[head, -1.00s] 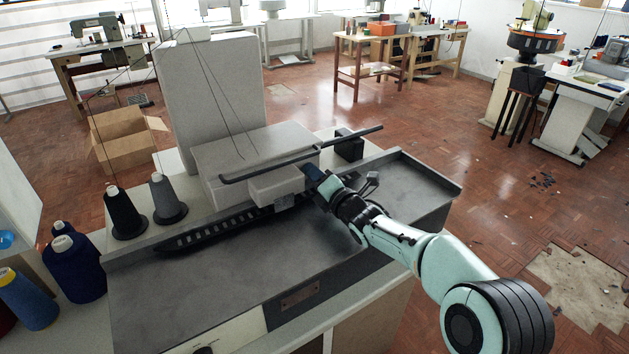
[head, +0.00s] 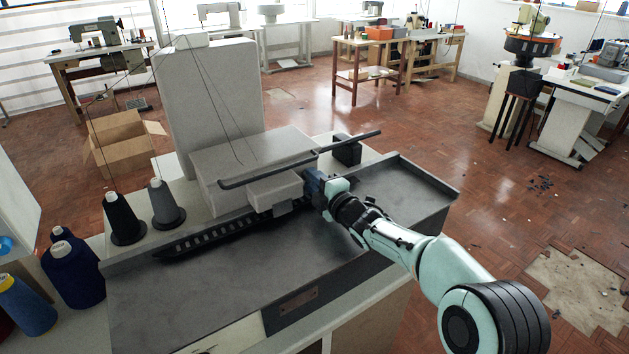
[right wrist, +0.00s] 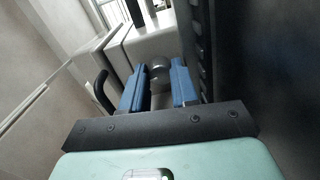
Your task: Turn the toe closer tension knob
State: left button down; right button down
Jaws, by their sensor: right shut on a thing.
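The machine head (head: 275,187) is a pale grey box on the dark metal bed of the station. My right gripper (head: 309,184) has blue fingers and is at the right end of this head. In the right wrist view the fingers (right wrist: 158,82) are on either side of a small round metallic knob (right wrist: 158,68), shut on it near their tips. The knob is hidden behind the fingers in the head view. My left gripper is not in view.
A dark bar (head: 300,162) runs above the head, close over my right gripper. A slotted dark rail (head: 205,236) lies along the bed. Dark thread cones (head: 123,216) stand at the left. The front of the metal bed (head: 215,285) is clear.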

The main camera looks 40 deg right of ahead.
dwell(0.4)
jog(key=c, duration=1.1)
grip_release()
jog(key=shift+c, duration=0.2)
